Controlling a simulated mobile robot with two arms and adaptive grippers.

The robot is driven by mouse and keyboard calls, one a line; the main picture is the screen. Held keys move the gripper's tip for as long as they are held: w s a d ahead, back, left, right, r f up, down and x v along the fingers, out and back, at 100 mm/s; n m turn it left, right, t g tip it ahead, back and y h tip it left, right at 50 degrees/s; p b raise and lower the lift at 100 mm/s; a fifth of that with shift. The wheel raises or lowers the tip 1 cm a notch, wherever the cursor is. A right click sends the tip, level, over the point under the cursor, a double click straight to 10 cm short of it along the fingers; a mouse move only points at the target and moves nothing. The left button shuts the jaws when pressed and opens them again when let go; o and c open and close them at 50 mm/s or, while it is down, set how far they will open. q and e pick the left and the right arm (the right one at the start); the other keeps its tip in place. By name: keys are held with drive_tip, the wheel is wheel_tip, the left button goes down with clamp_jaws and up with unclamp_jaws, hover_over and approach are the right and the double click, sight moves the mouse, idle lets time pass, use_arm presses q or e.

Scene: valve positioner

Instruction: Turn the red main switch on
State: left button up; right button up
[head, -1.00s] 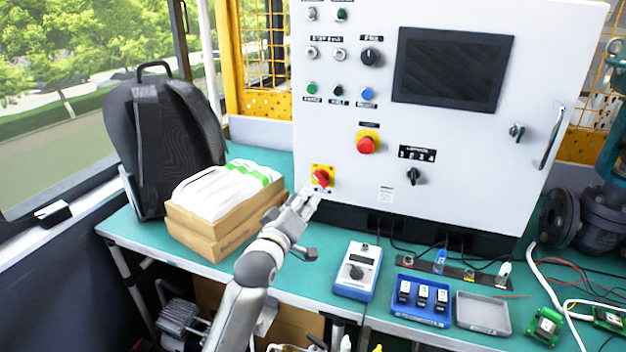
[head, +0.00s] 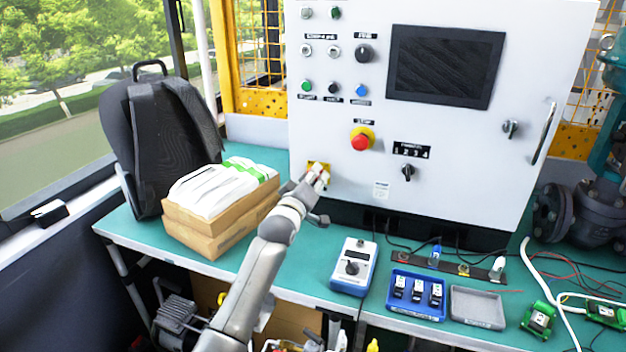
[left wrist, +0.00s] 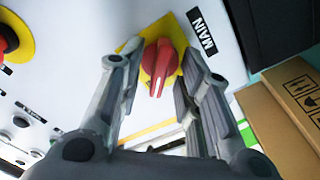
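The red main switch (left wrist: 158,62) sits on a yellow plate beside a "MAIN" label in the left wrist view. Its red handle lies between the two fingers of my left gripper (left wrist: 158,85), with a gap visible on both sides, so the gripper is open around it. In the head view my left gripper (head: 317,177) is at the lower left of the white cabinet (head: 440,160) and covers most of the switch; part of the yellow plate (head: 312,167) shows. My right gripper is not in view.
A red stop button (head: 361,139) on a yellow disc and a black selector knob (head: 407,172) are on the cabinet. Cardboard boxes (head: 220,234) and a black backpack (head: 165,140) stand left. A blue-white device (head: 353,267) and blue tray (head: 415,308) lie in front.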

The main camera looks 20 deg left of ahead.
use_arm(q)
clamp_jaws()
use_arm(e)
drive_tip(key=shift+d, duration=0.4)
use_arm(q)
drive_tip(key=shift+m+p, duration=0.3)
drive_tip(key=shift+m, duration=0.1)
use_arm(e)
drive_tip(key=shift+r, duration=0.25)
use_arm(q)
drive_tip(key=m+p, duration=0.4)
drive_tip(key=m, duration=1.3)
drive_tip(key=shift+d, duration=0.15)
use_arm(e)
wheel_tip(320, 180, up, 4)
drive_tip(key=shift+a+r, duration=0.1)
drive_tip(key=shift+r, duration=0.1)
use_arm(q)
unclamp_jaws()
